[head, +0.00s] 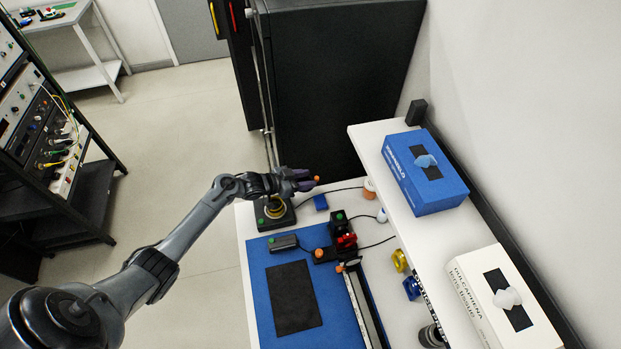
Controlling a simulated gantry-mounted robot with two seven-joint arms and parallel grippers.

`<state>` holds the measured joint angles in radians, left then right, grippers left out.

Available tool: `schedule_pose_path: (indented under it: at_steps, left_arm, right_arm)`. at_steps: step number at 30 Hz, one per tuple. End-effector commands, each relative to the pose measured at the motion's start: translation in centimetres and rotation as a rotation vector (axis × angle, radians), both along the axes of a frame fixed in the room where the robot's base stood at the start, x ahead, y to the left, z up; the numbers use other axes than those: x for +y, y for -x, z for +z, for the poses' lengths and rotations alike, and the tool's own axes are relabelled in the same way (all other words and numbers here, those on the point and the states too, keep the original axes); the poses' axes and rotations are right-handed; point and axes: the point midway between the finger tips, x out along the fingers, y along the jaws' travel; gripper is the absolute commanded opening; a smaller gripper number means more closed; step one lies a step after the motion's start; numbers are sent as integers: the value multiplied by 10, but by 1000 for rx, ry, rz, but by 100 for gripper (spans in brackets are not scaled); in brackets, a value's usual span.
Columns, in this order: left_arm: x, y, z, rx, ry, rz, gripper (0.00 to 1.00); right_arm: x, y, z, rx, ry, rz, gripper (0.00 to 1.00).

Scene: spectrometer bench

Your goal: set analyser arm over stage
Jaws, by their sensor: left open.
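My left arm reaches in from the lower left, and my left gripper (304,182) is at the far end of the bench, with its jaws open. A small orange knob (317,178) shows right at its fingertips; I cannot tell whether it touches them. A black stand (285,220) with a yellow ring and green knobs sits just below and left of the gripper, partly hidden by my wrist. A thin grey upright pole (267,115) rises behind it. I cannot clearly tell which part is the analyser arm or the stage. My right gripper is out of view.
A blue mat (258,275) holds a black pad (293,297), a rail (363,308) and a black-and-red fixture (344,240). A white shelf (437,232) on the right carries a blue box (420,185) and a white box (480,310). A black cabinet (340,80) stands behind.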

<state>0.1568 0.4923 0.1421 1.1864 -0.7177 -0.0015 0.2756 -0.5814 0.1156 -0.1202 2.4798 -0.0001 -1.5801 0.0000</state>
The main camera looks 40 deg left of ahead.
Motion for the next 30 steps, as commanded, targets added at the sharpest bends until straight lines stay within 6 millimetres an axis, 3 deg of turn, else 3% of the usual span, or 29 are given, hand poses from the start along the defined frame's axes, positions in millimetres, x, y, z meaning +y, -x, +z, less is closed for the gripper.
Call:
schedule_pose_path:
  at_steps: [6,17,18,26,30]
  left_arm:
    - [-6,-16,-7,-1,0,1,43]
    - [-8,-19,-9,0,0,1,43]
    - [-8,-19,-9,0,0,1,42]
    - [-8,-19,-9,0,0,1,2]
    - [-8,-19,-9,0,0,1,0]
  right_arm:
    - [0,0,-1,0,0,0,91]
    - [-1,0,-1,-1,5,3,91]
    - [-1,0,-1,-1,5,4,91]
    - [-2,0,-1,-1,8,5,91]
    - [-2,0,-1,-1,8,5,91]
